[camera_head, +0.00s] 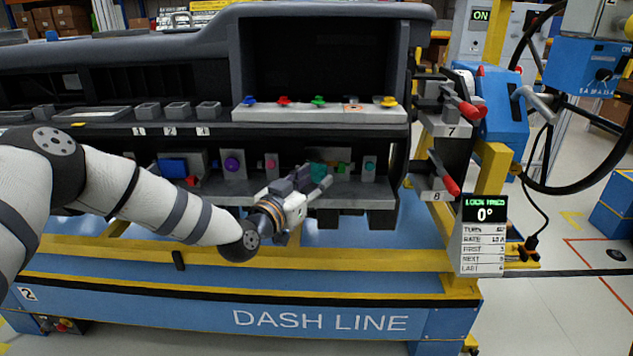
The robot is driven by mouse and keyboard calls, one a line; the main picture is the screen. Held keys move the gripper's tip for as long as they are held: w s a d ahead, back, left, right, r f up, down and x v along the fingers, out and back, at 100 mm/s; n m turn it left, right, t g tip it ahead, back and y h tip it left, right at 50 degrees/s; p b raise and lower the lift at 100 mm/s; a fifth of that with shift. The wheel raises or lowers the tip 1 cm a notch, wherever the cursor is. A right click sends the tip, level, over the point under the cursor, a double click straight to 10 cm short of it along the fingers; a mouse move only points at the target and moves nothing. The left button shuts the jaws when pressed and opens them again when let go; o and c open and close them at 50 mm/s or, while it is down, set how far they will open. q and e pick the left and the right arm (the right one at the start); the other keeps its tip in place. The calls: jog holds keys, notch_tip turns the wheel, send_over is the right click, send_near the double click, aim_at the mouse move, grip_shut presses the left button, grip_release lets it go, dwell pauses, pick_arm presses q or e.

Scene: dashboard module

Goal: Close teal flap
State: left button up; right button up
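A small teal part (318,169), which looks like the teal flap, sits on the lower shelf of the dashboard module, right of centre. Its lower part is hidden by my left gripper, and whether the flap is open or shut cannot be made out. My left gripper (315,179) reaches in from the left, just in front of the teal part. Its two fingers look spread apart with nothing clearly held. I cannot tell whether a finger touches the teal part. My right gripper is not in view.
On the same shelf stand a purple knob (232,163), a pink knob (271,164) and another teal knob (369,164). An upper ledge (330,115) carries several coloured knobs. Red-handled clamps (470,108) and a lock display (484,212) stand at the right.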

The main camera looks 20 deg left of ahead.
pick_arm(q)
jog(key=shift+w+d, duration=0.1)
jog(key=shift+w, duration=0.3)
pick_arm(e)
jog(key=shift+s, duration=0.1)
pick_arm(q)
jog(key=shift+r, duration=0.1)
grip_shut()
jog(key=shift+d+y, duration=0.15)
jog(key=shift+y, duration=0.15)
